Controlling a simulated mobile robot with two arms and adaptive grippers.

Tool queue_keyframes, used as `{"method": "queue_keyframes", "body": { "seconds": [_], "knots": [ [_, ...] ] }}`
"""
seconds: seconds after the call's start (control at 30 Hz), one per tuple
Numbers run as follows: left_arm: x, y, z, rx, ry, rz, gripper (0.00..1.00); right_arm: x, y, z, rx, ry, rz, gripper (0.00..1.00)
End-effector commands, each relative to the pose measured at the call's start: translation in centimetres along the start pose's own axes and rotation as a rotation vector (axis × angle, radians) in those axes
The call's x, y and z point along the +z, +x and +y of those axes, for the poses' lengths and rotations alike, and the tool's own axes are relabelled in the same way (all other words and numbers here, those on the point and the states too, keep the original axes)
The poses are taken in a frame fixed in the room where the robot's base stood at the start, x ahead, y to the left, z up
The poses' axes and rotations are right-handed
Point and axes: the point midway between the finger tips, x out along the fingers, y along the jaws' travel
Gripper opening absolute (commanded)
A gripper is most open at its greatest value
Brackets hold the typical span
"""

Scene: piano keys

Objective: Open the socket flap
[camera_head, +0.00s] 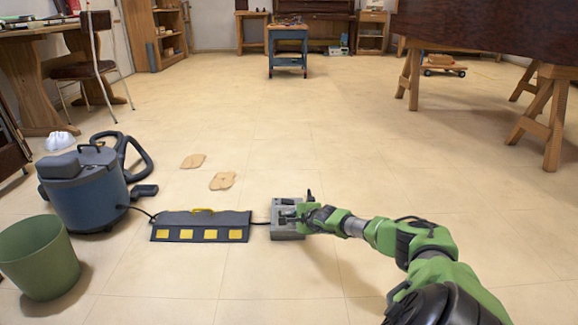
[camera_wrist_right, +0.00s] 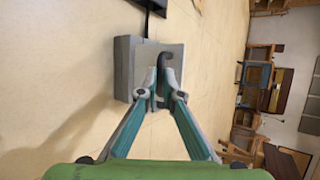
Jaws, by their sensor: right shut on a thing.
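The socket is a grey box (camera_head: 280,206) on the floor, joined by a black cable to the dark cover beside it. My right gripper (camera_head: 302,213) reaches it from the right. In the right wrist view, the grey box (camera_wrist_right: 124,72) lies just beyond the gripper (camera_wrist_right: 161,92). Its fingers are shut on a dark, hooked piece (camera_wrist_right: 163,66) at the box, which looks like part of the flap. The fingers hide much of that piece, and I cannot tell how far the flap is raised. My left gripper is not in view.
A dark cover with yellow squares (camera_head: 172,226) lies left of the box. Further left are a blue vacuum cleaner (camera_head: 88,195) and a green bin (camera_head: 40,258). Two tan pieces (camera_head: 222,181) lie behind. The floor to the right is clear up to wooden trestles (camera_head: 545,125).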

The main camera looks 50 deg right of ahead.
Motion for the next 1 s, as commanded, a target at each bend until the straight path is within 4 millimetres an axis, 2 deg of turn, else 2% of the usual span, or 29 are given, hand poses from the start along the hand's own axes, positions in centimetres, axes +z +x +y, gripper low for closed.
{"method": "queue_keyframes", "body": {
  "seconds": [0.03, 0.33, 0.4, 0.43, 1.0],
  "knots": [
    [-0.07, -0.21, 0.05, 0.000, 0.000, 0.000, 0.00, -0.46, 0.39, 2.79, 0.043, -0.003, 0.015, 0.00],
    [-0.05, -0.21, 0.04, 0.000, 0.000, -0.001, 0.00, -0.49, 0.38, 2.78, 0.042, -0.003, 0.015, 0.00],
    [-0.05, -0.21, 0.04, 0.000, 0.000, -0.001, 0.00, -0.49, 0.39, 2.77, 0.042, -0.002, 0.015, 0.19],
    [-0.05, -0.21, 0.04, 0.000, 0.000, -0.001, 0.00, -0.48, 0.39, 2.77, 0.042, -0.002, 0.015, 0.25],
    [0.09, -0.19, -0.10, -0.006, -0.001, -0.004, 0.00, -0.31, -0.16, 2.92, 0.045, -0.001, 0.010, 0.25]
  ]
}}
